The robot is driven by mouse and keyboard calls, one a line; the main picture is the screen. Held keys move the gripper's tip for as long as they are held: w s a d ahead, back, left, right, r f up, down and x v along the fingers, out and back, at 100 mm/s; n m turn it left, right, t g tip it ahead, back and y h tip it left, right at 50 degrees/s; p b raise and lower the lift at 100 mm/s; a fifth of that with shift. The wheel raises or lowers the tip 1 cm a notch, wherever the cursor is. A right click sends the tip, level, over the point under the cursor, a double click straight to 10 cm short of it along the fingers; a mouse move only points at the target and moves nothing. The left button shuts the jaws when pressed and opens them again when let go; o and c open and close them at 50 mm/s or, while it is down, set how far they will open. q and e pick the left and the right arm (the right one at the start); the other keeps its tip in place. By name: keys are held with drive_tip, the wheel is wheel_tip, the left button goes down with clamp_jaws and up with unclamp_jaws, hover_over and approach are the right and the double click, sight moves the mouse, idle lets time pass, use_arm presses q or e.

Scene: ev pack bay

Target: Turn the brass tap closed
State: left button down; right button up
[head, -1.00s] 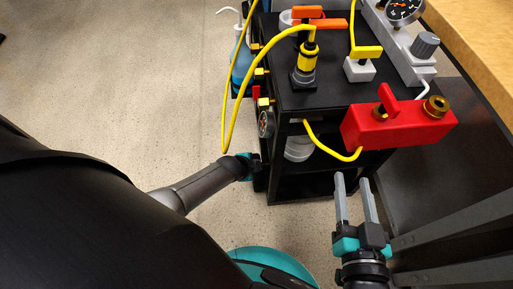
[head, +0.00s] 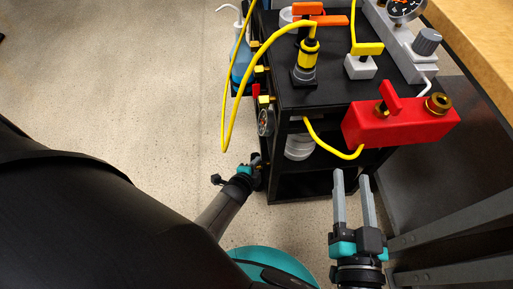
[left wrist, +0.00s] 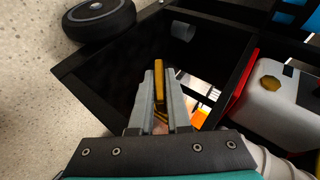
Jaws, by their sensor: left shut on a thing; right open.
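My left gripper (head: 257,163) is low at the front left corner of the black cart (head: 270,140). In the left wrist view its two grey fingers (left wrist: 159,100) are shut on the brass tap (left wrist: 159,80); a narrow brass lever shows between them and beyond their tips. The tap's body is hidden by the fingers, and in the head view the gripper covers most of it. My right gripper (head: 354,190) is open and empty, in front of the cart and below the red block.
In the wrist view, a wheel (left wrist: 100,18) and white canister (left wrist: 280,95) are near. Floor at left is clear.

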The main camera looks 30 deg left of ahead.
use_arm(q)
drive_tip(key=shift+f+m+t+y, duration=0.1)
drive_tip(key=shift+m+t+y, duration=0.25)
drive_tip(key=shift+t, duration=0.65)
idle(0.5)
drive_tip(key=c, duration=0.9)
unclamp_jaws()
drive_tip(key=shift+s+r, duration=0.2)
drive_tip(key=shift+s, duration=0.15)
drive_tip(key=shift+s+d+r+p, duration=0.15)
drive_tip(key=shift+s+r+p, duration=0.2)
drive_tip(key=shift+s+p, duration=0.35)
drive_tip(key=shift+p+v, duration=3.45)
drive_tip(key=shift+v, duration=3)
use_arm(e)
drive_tip(key=s+d+f+g+h, duration=0.2)
drive_tip(key=d+f+g+h, duration=0.1)
drive_tip(key=d+g, duration=0.2)
drive_tip(key=s+d+f+g+h, duration=0.2)
drive_tip(key=d+f+g, duration=0.1)
drive_tip(key=d+g, duration=0.3)
drive_tip(key=shift+s+f+g+h, duration=0.15)
drive_tip(key=shift+s+g+h, duration=0.15)
drive_tip(key=shift+g+h, duration=0.15)
